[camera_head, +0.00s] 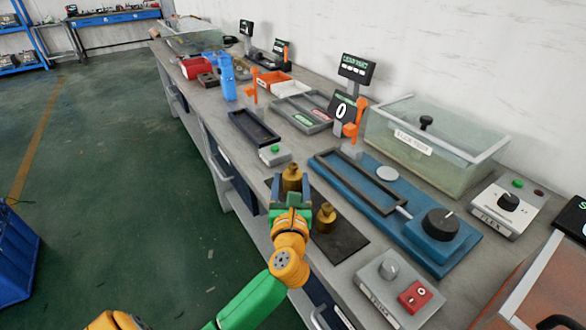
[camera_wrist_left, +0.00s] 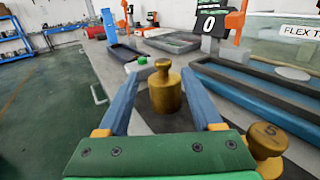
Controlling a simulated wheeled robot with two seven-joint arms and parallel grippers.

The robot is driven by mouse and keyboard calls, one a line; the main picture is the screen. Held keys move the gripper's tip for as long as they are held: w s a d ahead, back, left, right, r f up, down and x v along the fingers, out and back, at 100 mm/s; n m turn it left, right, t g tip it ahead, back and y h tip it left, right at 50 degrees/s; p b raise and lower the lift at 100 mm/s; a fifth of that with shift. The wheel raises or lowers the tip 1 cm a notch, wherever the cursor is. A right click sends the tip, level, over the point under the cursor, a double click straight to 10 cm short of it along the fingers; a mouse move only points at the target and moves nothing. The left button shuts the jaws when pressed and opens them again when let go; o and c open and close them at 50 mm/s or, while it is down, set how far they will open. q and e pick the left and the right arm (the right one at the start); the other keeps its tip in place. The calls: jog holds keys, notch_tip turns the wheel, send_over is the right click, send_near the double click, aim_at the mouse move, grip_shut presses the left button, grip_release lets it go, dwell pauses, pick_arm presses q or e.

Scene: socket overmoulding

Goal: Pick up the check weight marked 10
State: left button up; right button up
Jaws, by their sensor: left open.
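My left gripper (camera_head: 291,193) is open at the dark mat (camera_head: 343,242) on the bench's near edge. A brass check weight (camera_head: 291,176) with a knob stands upright just ahead of it. In the left wrist view this weight (camera_wrist_left: 165,92) shows between the two blue fingers, with a gap on each side; I see no mark on it. A second brass weight (camera_head: 326,218) stands to the right of the gripper. In the left wrist view this second weight (camera_wrist_left: 265,143) carries a 5 on its top and is partly cut off. My right gripper is not in view.
A blue flex fixture (camera_head: 430,240) with a black knob lies right of the mat. A green-button box (camera_head: 274,155) and a dark tray (camera_head: 254,128) stand behind the weights. A control box with red switch (camera_head: 415,296) is at the front right.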

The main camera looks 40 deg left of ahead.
aim_at(293, 168)
pick_arm(q)
jog(key=shift+w+a+r, duration=0.25)
jog(key=shift+w, duration=0.15)
jog(key=x, duration=0.4)
jog(key=shift+w+f, duration=0.1)
jog(key=shift+w, duration=0.3)
jog(key=shift+s+d, duration=0.1)
jog(key=shift+s, duration=0.05)
jog(key=c, duration=0.3)
grip_shut()
jog(key=shift+r, duration=0.25)
